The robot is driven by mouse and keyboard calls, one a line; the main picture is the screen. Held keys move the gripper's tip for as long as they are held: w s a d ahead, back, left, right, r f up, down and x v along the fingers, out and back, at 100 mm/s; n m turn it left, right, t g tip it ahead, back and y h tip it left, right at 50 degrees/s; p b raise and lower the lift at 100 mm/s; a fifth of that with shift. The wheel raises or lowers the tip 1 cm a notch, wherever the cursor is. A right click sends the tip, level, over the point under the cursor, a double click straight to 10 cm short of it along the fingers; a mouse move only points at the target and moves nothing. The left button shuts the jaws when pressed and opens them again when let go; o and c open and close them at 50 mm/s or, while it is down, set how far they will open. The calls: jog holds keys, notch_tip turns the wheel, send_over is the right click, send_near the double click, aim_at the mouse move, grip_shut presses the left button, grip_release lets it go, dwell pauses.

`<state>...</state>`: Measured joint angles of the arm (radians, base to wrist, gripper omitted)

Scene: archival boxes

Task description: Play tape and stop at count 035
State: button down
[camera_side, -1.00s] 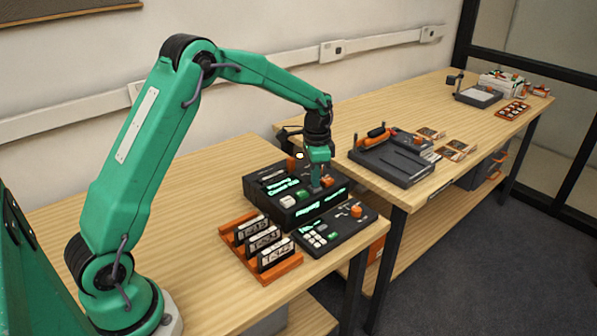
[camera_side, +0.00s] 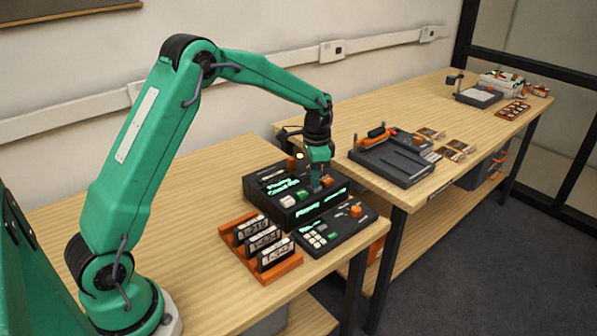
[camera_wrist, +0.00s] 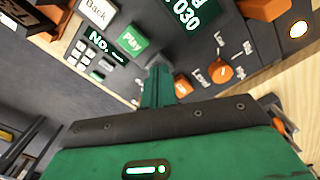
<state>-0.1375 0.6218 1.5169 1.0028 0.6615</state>
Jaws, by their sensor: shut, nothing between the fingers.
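The black tape player (camera_side: 284,215) stands on the near bench. Its lit green display (camera_side: 286,186) seems to read "Playing" with a count, and the wrist view shows the digits 030 on the display (camera_wrist: 187,16). A green Play button (camera_wrist: 131,40) and a white Back button (camera_wrist: 97,11) sit on its top face. My gripper (camera_wrist: 158,72) is shut and empty. Its tips point down at the panel beside the Play button, and in the side view my gripper (camera_side: 316,188) is between the green button and an orange one. What lies under the tips is hidden; contact cannot be told.
An orange rack (camera_side: 262,272) of labelled tapes and a keypad unit (camera_side: 335,230) stand close in front of the player. A dark tray device (camera_side: 392,162) is on the bench to the right. The bench left of the player is clear.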

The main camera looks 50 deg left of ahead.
jog(key=shift+f, duration=0.2)
dwell(0.5)
jog(key=shift+f, duration=0.2)
jog(key=shift+r, duration=0.15)
notch_tip(320, 180, up, 8)
dwell(0.9)
